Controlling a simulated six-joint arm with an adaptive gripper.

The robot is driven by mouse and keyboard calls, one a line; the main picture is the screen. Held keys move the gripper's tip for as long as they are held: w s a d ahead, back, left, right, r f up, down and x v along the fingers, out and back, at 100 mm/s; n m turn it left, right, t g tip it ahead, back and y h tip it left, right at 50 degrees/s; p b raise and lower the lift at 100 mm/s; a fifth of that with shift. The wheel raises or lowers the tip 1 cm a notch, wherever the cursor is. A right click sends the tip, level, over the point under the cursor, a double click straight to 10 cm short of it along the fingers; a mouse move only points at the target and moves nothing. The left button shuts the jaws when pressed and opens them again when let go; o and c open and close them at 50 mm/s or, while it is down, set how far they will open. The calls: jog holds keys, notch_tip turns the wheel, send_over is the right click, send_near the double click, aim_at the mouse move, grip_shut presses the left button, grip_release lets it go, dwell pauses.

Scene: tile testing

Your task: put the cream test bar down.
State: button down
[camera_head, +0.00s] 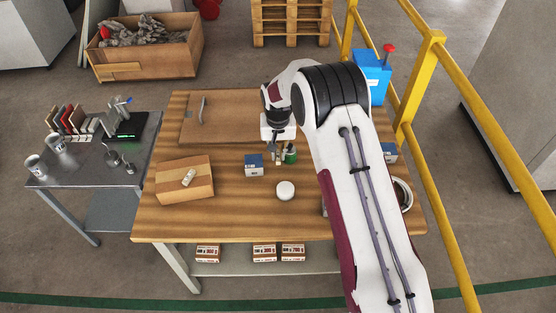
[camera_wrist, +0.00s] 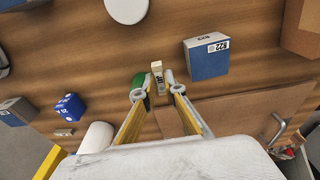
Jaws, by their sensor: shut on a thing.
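The cream test bar (camera_wrist: 157,76) shows in the wrist view as a small pale bar with dark marking, between my fingertips. My gripper (camera_wrist: 158,88) is shut on it. In the head view my gripper (camera_head: 279,155) is over the middle of the wooden table (camera_head: 225,222), pointing down. The bar is too small and too covered there to make out clearly. I cannot tell whether the bar touches the table. A green round thing (camera_wrist: 139,82) is close beside one finger and partly hidden by it; it also shows in the head view (camera_head: 291,155).
A blue and white box (camera_head: 254,166) and a white disc (camera_head: 285,191) are near my gripper. A cardboard box (camera_head: 172,183) stands at left, and a wooden panel with a handle (camera_head: 222,125) lies behind. A yellow railing (camera_head: 425,80) runs at right. Bare tabletop lies at front left.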

aim_at(278, 157)
jog(key=shift+f, duration=0.2)
jog(key=shift+f, duration=1.75)
jog(key=shift+f, duration=0.1)
jog(key=c, duration=2.4)
grip_release()
jog(key=shift+o, duration=0.2)
jog(key=shift+s+r, duration=0.25)
jog(key=shift+r, duration=1.75)
jog(key=shift+s+r, duration=0.25)
jog(key=shift+r, duration=1.8)
jog(key=shift+s+r, duration=0.25)
jog(key=shift+r, duration=1.75)
